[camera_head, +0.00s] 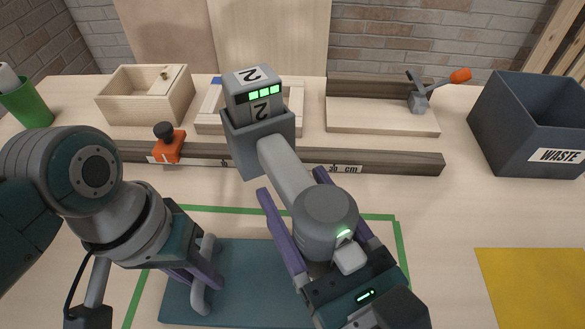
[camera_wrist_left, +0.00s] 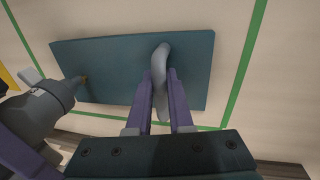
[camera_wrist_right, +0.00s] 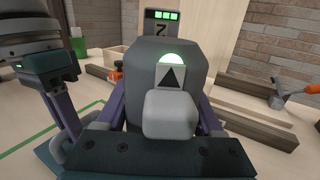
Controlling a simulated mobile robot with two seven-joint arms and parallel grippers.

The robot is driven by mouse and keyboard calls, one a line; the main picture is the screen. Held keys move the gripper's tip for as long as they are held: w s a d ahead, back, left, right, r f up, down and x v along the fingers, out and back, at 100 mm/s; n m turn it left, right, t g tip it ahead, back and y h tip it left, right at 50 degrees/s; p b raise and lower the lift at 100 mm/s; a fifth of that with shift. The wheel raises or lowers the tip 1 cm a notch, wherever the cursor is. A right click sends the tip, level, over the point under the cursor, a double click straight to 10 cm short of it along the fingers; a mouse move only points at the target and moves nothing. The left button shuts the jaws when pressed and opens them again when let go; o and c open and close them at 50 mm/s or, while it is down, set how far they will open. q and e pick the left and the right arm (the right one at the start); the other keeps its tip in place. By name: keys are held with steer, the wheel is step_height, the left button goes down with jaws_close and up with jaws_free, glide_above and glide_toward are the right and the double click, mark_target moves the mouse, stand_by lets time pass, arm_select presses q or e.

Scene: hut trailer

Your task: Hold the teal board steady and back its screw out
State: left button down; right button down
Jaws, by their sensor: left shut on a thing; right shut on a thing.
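The teal board (camera_head: 235,262) lies flat on the table and also shows in the left wrist view (camera_wrist_left: 110,60). My left gripper (camera_head: 207,272) is shut on the board's grey arched handle (camera_wrist_left: 160,85). My right gripper (camera_head: 293,185) is shut on a grey power driver (camera_head: 325,215) with a green light and a pale button. The driver's battery end (camera_head: 255,100) reads "2" and shows green bars. In the left wrist view, the driver's nose is at a small brownish screw (camera_wrist_left: 83,78) near the board's edge; I cannot tell whether they touch. The head view hides the screw.
A green outline (camera_head: 400,250) surrounds the board. Behind are a dark rail (camera_head: 400,161) with an orange stop (camera_head: 168,150), a wooden box (camera_head: 130,108) and an orange-handled clamp (camera_head: 420,100). A waste bin (camera_head: 500,120) and yellow mat (camera_head: 535,290) stand right; a green cup (camera_head: 28,105) stands left.

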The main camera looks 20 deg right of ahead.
mark_target(303, 182)
steer(key=shift+r, duration=1.55)
steer(key=d+r, duration=0.4)
steer(key=d, duration=0.3)
arm_select(q)
steer(key=c, duration=0.7)
jaws_free()
steer(key=shift+c, duration=0.2)
steer(key=shift+r, duration=0.15)
step_height(303, 182, up, 12)
steer(key=a, duration=0.2)
steer(key=shift+w+f, duration=0.25)
steer(key=shift+w, duration=0.1)
